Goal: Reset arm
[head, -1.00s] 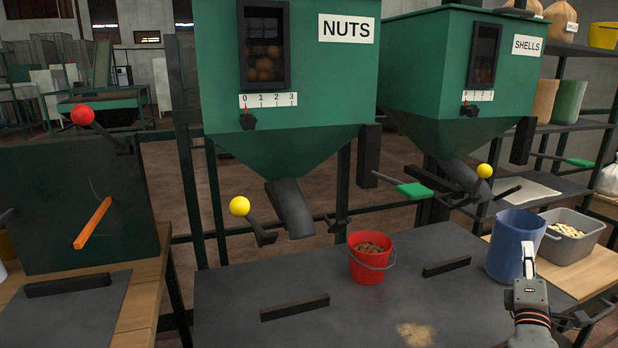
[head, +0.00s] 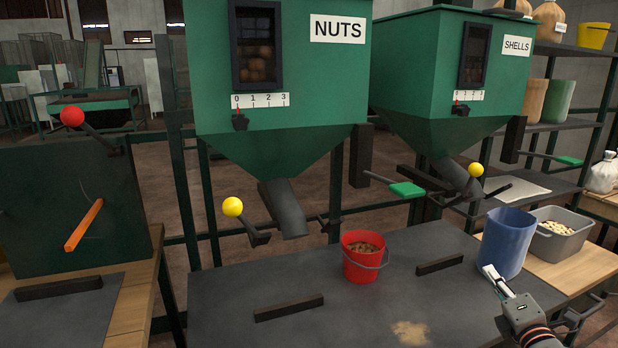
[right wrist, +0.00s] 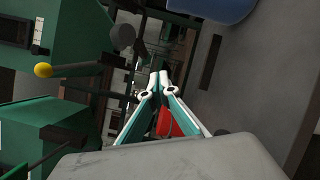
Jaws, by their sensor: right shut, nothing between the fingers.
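My right gripper (head: 492,273) is at the lower right of the head view, in front of the blue bucket (head: 506,243) and apparently apart from it. It is shut and holds nothing. In the right wrist view its fingers (right wrist: 159,78) meet at the tips. Part of a red object (right wrist: 172,124) shows behind the fingers there, and the blue bucket (right wrist: 225,8) shows at the top edge. My left gripper is in neither view.
A red bucket (head: 360,266) of brown nuts stands on the dark table (head: 230,310) near the NUTS hopper (head: 290,90). The SHELLS hopper (head: 425,80) and a grey bin (head: 562,244) are to the right. Low dark bars lie on the table.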

